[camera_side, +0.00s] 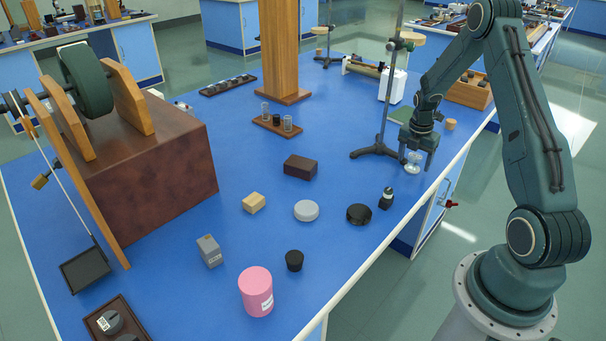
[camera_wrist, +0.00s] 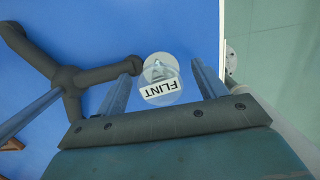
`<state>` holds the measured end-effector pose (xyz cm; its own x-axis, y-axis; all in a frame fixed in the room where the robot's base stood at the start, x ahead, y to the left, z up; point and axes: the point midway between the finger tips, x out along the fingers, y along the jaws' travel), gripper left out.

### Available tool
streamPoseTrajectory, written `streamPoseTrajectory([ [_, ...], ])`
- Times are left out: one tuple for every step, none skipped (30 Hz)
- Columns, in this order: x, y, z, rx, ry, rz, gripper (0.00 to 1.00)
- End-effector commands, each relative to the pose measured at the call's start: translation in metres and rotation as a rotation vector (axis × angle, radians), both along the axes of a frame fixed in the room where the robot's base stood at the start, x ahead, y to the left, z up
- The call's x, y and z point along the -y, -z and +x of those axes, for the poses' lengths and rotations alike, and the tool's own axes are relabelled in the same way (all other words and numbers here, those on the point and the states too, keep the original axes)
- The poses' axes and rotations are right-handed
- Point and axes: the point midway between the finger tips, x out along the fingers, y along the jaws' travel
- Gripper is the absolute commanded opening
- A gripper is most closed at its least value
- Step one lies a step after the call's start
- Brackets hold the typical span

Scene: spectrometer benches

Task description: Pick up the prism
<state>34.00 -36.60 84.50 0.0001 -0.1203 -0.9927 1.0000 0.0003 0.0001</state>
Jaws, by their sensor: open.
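The prism (camera_wrist: 158,69) is a small clear piece on a round pale base with a white label reading FLINT. In the side view it is a small whitish, glassy shape (camera_side: 412,168) near the right edge of the blue bench. My gripper (camera_side: 417,158) points down over it. In the wrist view my gripper (camera_wrist: 166,65) is open, with one finger on each side of the prism and visible gaps between. The exact height of the fingertips against the prism is hard to tell.
A dark retort stand (camera_side: 377,148) stands close to the left of the prism, and its foot (camera_wrist: 68,80) lies near the left finger. The bench edge is close on the right. A dark brown block (camera_side: 300,167), a grey disc (camera_side: 306,210) and a black disc (camera_side: 359,214) lie nearer.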

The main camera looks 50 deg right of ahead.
Motion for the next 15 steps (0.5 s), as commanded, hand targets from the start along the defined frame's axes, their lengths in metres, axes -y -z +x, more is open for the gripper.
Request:
streamPoseTrajectory([
  [0.0003,0.0052,-0.0004,-0.002,0.000,0.002,0.70],
  [0.0006,0.0070,-0.0003,-0.001,0.000,0.001,0.70],
  [0.0011,0.0089,-0.0002,-0.001,0.001,0.001,0.70],
  [0.0013,0.0100,-0.0001,0.000,0.001,0.000,0.70],
  [0.0014,0.0108,-0.0001,0.000,0.001,0.000,0.70],
  [0.0016,0.0114,-0.0001,0.000,0.001,0.000,0.70],
  [0.0016,0.0116,0.0000,0.000,0.001,0.000,0.70],
  [0.0016,0.0116,0.0000,0.001,0.001,0.000,0.70],
  [0.0016,0.0115,0.0000,0.001,0.001,0.000,0.70],
  [0.0017,0.0114,0.0000,0.001,0.001,-0.001,0.70],
  [0.0016,0.0114,0.0000,0.000,0.001,0.000,0.70],
  [0.0016,0.0113,0.0000,0.000,0.001,0.000,0.70],
  [0.0016,0.0113,0.0000,0.000,0.001,0.000,0.70],
  [0.0016,0.0113,0.0000,0.000,0.001,0.000,0.70],
  [0.0016,0.0112,0.0000,0.000,0.001,0.000,0.70],
])
